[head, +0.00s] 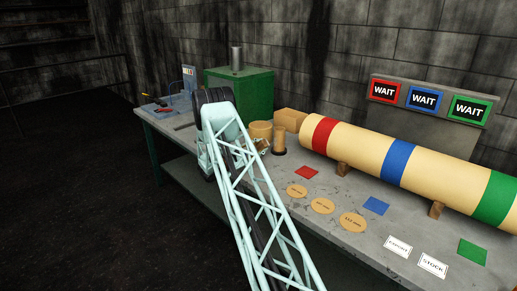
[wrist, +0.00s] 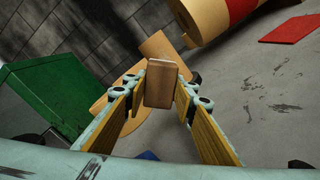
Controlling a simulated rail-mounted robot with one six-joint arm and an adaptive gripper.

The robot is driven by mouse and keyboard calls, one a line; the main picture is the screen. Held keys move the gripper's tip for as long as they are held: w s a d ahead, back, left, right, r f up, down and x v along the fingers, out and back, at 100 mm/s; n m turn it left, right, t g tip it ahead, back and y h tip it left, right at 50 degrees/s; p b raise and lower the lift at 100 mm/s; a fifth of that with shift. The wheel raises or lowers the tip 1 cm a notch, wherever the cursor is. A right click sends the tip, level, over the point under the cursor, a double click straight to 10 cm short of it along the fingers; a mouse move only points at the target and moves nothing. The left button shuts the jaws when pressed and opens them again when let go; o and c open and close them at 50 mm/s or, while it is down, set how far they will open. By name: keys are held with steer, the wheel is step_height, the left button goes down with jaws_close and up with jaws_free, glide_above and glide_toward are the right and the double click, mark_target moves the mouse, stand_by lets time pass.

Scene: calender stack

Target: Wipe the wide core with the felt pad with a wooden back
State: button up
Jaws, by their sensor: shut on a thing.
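My gripper (wrist: 160,90) is shut on the felt pad with a wooden back (wrist: 161,80), seen in the wrist view as a brown wooden block between the fingertips. Its felt face does not show. Directly behind the pad in that view is a tan rounded shape that appears to be the wide core (wrist: 104,104); I cannot tell whether the pad touches it. In the head view the wide core (head: 261,129) is a short tan cylinder on the bench, partly hidden by my arm. My gripper (head: 263,147) is mostly hidden there, close to the core.
A long banded roll (head: 345,140) lies at right. Tan discs (head: 322,205) and coloured squares lie in front.

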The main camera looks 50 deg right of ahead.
steer(key=shift+s+d, duration=0.15)
steer(key=shift+d, duration=0.95)
steer(key=shift+s+d, duration=0.15)
steer(key=shift+d, duration=0.9)
steer(key=shift+s+d+b, duration=0.15)
steer(key=shift+d+b, duration=0.15)
steer(key=shift+d, duration=0.7)
steer(key=shift+s, duration=0.2)
steer(key=shift+s+a+b, duration=0.15)
steer(key=shift+s+a, duration=0.05)
steer(key=shift+s, duration=0.7)
steer(key=shift+s+a+b, duration=0.15)
steer(key=shift+s+a, duration=0.05)
steer(key=shift+s, duration=0.7)
steer(key=shift+d+b, duration=0.15)
steer(key=shift+b, duration=0.3)
steer(key=shift+w, duration=0.1)
steer(key=shift+w+d+b, duration=0.2)
steer(key=shift+w+b, duration=0.85)
steer(key=shift+w, duration=0.85)
steer(key=shift+d+r, duration=0.1)
steer(key=shift+r, duration=0.3)
